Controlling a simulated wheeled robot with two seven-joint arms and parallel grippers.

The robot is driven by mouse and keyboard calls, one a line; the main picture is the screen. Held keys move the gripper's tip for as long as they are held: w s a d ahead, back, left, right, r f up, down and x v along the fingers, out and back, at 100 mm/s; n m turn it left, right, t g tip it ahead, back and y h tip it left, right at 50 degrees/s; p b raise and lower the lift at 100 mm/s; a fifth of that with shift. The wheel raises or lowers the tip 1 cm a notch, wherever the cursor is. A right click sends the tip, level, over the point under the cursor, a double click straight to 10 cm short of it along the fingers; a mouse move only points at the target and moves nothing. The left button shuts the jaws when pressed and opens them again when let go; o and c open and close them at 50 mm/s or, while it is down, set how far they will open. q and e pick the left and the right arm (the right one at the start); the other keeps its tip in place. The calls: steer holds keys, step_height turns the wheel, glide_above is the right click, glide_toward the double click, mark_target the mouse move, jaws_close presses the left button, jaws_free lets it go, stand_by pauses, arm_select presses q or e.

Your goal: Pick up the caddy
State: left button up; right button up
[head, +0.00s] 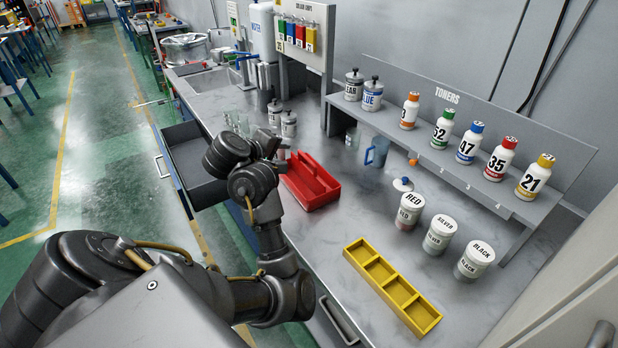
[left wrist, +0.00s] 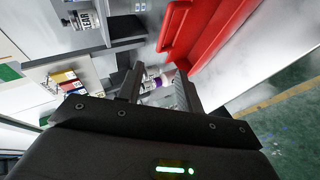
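The red caddy (head: 311,182), a box with a raised middle divider, stands on the grey bench right of my left arm. It also shows in the left wrist view (left wrist: 205,28), along the top right. My left gripper (head: 277,160) is at the caddy's far left end, partly hidden behind my own wrist in the head view. In the left wrist view the two fingers of this gripper (left wrist: 158,88) are apart with nothing between them. The caddy's red wall lies beyond the fingertips, and I see no contact. My right gripper is in neither view.
A yellow tray (head: 393,287) lies in front of the caddy. Red, silver and black jars (head: 439,236) stand to its right. A blue-handled jug (head: 377,151) is behind the caddy. Toner bottles line a shelf (head: 478,188). An open drawer (head: 187,160) juts out at left.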

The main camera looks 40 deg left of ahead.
mark_target(303, 155)
arm_select(q)
steer(key=x, duration=0.3)
steer(key=b+x, duration=0.1)
steer(key=x, duration=0.2)
steer(key=d+x, duration=0.1)
steer(key=x, duration=0.2)
steer(key=shift+w+f+b, duration=0.25)
steer(key=shift+f+b, duration=0.05)
steer(key=shift+w+a+f, duration=0.1)
steer(key=shift+w+f, duration=0.05)
steer(key=shift+w, duration=0.2)
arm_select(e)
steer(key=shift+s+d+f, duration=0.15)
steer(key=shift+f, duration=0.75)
arm_select(q)
steer(key=shift+s, duration=0.1)
steer(key=shift+c, duration=1)
jaws_close()
